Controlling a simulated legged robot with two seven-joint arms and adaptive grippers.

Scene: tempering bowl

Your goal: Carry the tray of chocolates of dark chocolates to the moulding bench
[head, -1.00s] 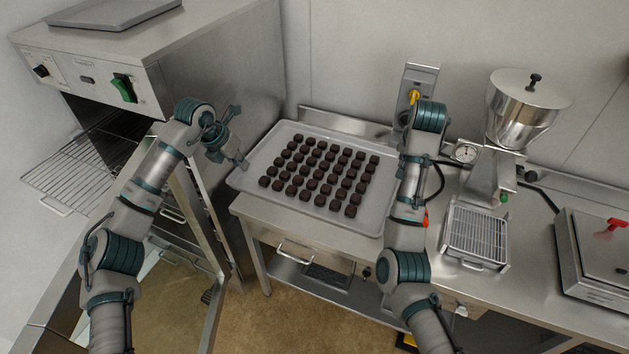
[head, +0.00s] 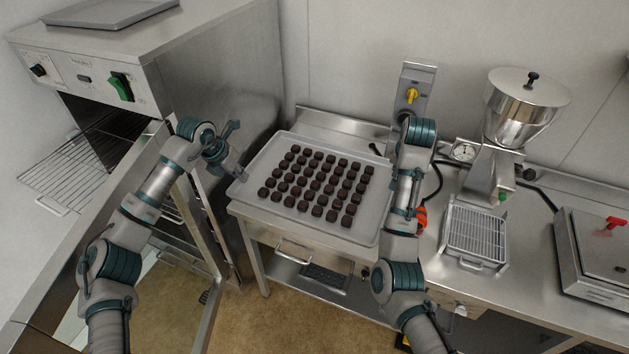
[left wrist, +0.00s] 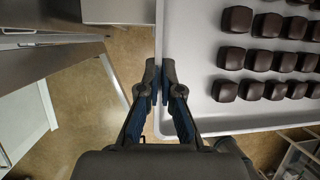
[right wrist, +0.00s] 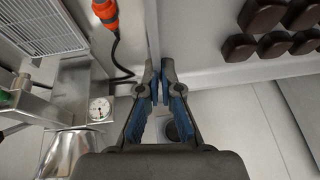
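The tray of chocolates (head: 262,208) is a pale grey rimmed tray with rows of dark chocolates (head: 320,178). It is over the steel bench left of the machine, its near edge around the bench's front edge; I cannot tell if it touches the bench. My left gripper (head: 239,174) is at the tray's left rim; in the left wrist view its fingers (left wrist: 160,78) are closed on that rim. My right gripper is mostly hidden by its arm in the head view; in the right wrist view its fingers (right wrist: 155,85) are closed on the opposite rim.
An oven (head: 215,85) with its door open and a wire rack (head: 70,180) pulled out stands left. A metal hopper machine (head: 520,115), a drip grate (head: 475,232) and a lidded box (head: 600,245) stand right. Floor (head: 290,325) shows in front of the bench.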

